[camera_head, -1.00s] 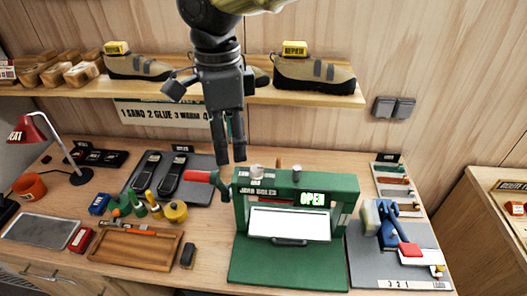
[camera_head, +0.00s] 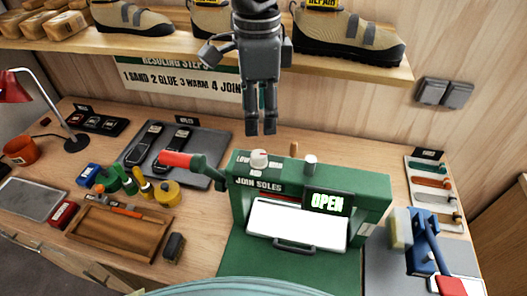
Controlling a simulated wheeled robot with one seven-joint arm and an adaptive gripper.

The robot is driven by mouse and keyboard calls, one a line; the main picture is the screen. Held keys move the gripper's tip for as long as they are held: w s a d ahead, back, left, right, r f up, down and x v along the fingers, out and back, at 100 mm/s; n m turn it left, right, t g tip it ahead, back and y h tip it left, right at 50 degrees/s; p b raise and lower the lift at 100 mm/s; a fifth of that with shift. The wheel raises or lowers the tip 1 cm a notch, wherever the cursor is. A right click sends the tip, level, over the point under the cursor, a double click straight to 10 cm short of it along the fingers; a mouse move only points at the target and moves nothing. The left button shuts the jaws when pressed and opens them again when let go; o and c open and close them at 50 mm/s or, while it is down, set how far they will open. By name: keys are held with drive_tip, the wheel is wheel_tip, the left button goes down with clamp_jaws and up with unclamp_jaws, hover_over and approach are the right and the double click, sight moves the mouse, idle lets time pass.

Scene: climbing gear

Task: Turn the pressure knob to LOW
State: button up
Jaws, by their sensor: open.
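The pressure knob (camera_head: 259,159) is a small whitish knob with a reddish mark, on top of the green press (camera_head: 376,197) left of its middle. The word LOW is printed to its left; the print to its right is too small to read surely. My gripper (camera_head: 261,129) points down with its fingers open and empty. In the picture its fingertips are just above the knob, and a gap shows between them. I cannot tell how far they are from it in depth. The pointer direction of the knob is not clear.
A second, silver knob (camera_head: 310,164) stands to the right on the press. A red-handled lever (camera_head: 176,159) sticks out at its left. The shoe shelf (camera_head: 385,72) is behind. Glue pots (camera_head: 167,192) stand left.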

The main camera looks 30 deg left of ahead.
sight(259, 154)
drive_tip(key=shift+s+f, duration=0.15)
drive_tip(key=shift+f, duration=0.45)
wheel_tip(259, 154, down, 9)
drive_tip(key=shift+f+p, duration=0.2)
drive_tip(key=shift+p, duration=0.95)
drive_tip(key=c, duration=1)
